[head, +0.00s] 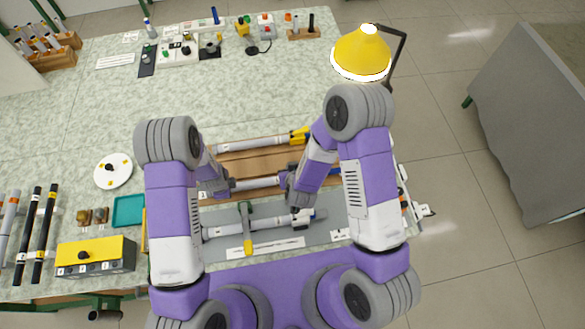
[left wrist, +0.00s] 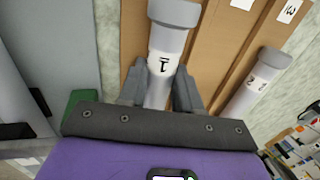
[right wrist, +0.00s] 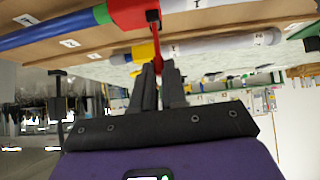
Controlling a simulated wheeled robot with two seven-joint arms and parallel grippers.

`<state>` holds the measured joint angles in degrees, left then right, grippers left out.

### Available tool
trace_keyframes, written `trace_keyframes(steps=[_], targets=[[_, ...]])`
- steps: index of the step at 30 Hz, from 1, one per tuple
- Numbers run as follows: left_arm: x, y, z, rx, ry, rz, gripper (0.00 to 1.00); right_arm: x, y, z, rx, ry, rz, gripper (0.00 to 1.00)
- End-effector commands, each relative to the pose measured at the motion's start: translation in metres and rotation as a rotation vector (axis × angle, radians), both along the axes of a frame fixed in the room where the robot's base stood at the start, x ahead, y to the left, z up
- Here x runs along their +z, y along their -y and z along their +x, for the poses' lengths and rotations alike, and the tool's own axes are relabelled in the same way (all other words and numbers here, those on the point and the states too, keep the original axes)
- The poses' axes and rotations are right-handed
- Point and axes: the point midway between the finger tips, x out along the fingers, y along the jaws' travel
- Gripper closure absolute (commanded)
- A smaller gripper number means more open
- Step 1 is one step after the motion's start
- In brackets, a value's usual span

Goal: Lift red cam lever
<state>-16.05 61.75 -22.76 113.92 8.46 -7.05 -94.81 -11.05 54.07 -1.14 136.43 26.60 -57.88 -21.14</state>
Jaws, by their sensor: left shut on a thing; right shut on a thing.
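A white rod marked 1 (left wrist: 160,66) with a grey end cap lies along a wooden rack (head: 238,166). My left gripper (left wrist: 158,82) is shut around this rod, one finger on each side; in the head view it is at the rod's left part (head: 226,187). The red cam lever (right wrist: 156,42) hangs from a red block (right wrist: 133,13) beside a green band and a blue rod section. My right gripper (right wrist: 158,68) is shut on the lever's end. In the head view my right gripper (head: 292,188) hides the lever.
Another rod with yellow parts (head: 298,135) lies farther back on the rack. A grey mat (head: 285,236) in front carries a rod and a green-and-yellow lever (head: 246,230). A yellow lamp (head: 362,50) stands behind my right arm. The table's middle (head: 240,95) is clear.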

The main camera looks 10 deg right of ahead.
Motion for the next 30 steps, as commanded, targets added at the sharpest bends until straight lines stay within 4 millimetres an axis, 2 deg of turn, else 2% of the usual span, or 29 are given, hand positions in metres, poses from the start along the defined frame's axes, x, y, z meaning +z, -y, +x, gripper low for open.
trace_keyframes(steps=[4,5,9,20,23,30], targets=[[0.0,0.002,0.001,-0.002,0.002,-0.001,1.0,0.0,-0.002,-0.001,0.005,-0.002,0.002,1.0],[0.0,0.002,0.001,-0.001,0.002,-0.002,1.0,0.0,-0.002,-0.001,0.005,-0.002,0.002,0.83],[0.0,0.001,0.001,-0.001,0.002,-0.002,1.0,0.0,-0.001,-0.001,0.004,-0.002,0.002,0.62],[0.0,0.0,0.001,0.0,0.002,-0.001,1.0,0.004,-0.001,0.0,0.002,0.001,0.002,0.62],[0.0,0.0,0.001,0.001,0.002,0.0,1.0,0.013,-0.001,0.001,0.004,0.003,0.002,0.62],[0.0,0.0,0.0,0.001,0.001,0.0,1.0,0.052,-0.002,0.001,0.004,0.005,0.003,0.62]])
